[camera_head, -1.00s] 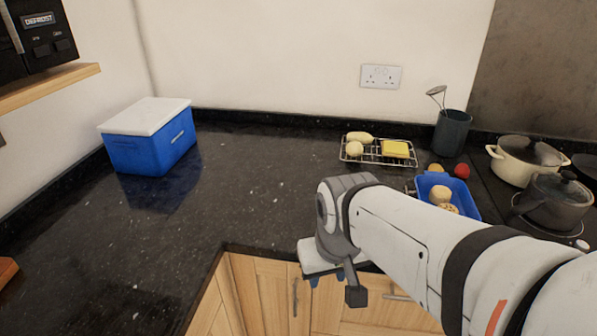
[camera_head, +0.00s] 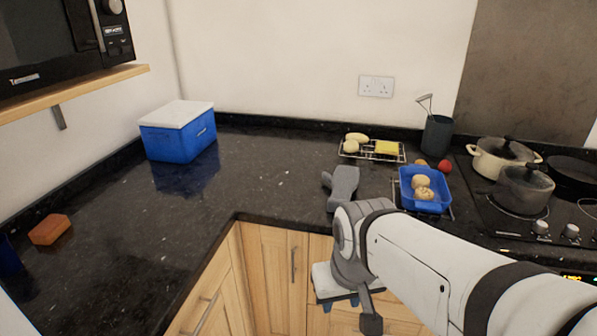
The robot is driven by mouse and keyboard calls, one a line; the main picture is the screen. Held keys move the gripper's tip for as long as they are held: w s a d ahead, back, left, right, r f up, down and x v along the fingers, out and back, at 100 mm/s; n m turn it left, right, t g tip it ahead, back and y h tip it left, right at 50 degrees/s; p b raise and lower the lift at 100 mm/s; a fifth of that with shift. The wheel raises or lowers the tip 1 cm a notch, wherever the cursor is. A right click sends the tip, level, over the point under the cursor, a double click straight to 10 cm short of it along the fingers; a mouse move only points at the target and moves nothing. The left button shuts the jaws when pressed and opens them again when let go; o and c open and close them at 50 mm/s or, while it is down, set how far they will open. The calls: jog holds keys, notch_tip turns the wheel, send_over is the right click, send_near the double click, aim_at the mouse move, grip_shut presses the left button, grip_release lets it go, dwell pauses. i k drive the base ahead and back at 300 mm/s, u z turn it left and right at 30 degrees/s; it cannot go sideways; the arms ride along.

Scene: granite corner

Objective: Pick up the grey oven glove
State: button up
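The grey oven glove (camera_head: 343,187) lies on the dark granite counter near its front edge, just behind my arm in the picture. Its thumb points left, and my arm's wrist hides its lower end. My gripper (camera_head: 340,303) hangs in front of the cabinet doors, nearer than the glove and apart from it.
A blue tray (camera_head: 407,183) with round food stands right of the glove. Behind are a wire rack (camera_head: 371,157) and a utensil pot (camera_head: 436,135). Pots (camera_head: 524,190) stand on the hob at right. A blue cool box (camera_head: 178,142) is at left. The middle counter is clear.

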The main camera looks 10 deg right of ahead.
aim_at(345, 182)
jog(key=z, duration=0.15)
jog(key=i, duration=0.9)
jog(key=u, duration=0.05)
